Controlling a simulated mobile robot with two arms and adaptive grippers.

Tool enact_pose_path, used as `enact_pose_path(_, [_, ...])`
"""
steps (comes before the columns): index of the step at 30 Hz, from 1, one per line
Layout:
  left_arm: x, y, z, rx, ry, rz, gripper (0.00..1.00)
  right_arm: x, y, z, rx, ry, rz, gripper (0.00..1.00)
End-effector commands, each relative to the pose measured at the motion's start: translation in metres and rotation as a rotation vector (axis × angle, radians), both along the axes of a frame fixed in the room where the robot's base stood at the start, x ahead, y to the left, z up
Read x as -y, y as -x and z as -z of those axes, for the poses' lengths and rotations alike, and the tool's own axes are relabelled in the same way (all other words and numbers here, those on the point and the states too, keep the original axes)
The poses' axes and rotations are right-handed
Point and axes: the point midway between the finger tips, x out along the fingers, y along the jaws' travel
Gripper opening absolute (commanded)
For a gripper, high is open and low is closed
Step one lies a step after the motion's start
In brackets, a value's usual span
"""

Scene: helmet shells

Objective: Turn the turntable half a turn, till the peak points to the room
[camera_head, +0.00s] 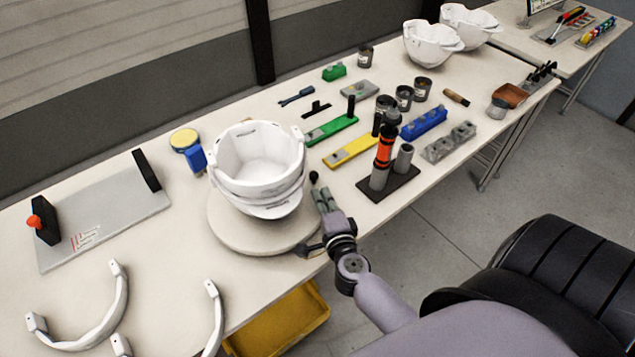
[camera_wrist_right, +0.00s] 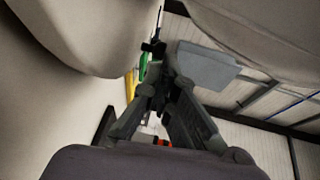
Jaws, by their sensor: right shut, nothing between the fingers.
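The round beige turntable (camera_head: 225,229) sits near the table's front edge in the head view. A white helmet shell (camera_head: 258,160) stands on it, open side up; its lower rim bulges toward the front of the table. A small black knob (camera_head: 314,176) shows just beyond the fingertips; contact is unclear. The closed fingers also show in the right wrist view (camera_wrist_right: 160,88). My left gripper is not in view.
Right of my gripper stands a dark holder (camera_head: 402,184) with an orange-banded tool (camera_head: 384,150). Behind are a yellow tray (camera_head: 350,150) and a green tray (camera_head: 330,130). A grey plate (camera_head: 115,215) and white curved bands (camera_head: 122,305) lie left. A yellow bin (camera_head: 285,325) is below.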

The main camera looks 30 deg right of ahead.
Motion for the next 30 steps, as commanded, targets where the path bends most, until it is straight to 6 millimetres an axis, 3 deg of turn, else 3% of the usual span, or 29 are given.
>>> enact_pose_path(3, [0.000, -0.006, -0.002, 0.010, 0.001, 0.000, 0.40, 0.007, -0.021, 0.002, 0.002, 0.002, 0.001, 0.00])
enact_pose_path(9, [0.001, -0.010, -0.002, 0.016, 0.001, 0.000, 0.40, 0.014, -0.040, 0.006, 0.000, 0.002, 0.001, 0.00])
enact_pose_path(23, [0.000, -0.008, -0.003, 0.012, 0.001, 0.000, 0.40, 0.016, -0.045, 0.006, 0.000, 0.003, -0.008, 0.00])
enact_pose_path(30, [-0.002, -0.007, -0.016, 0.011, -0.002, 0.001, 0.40, 0.024, -0.067, 0.004, 0.000, 0.004, -0.119, 0.00])
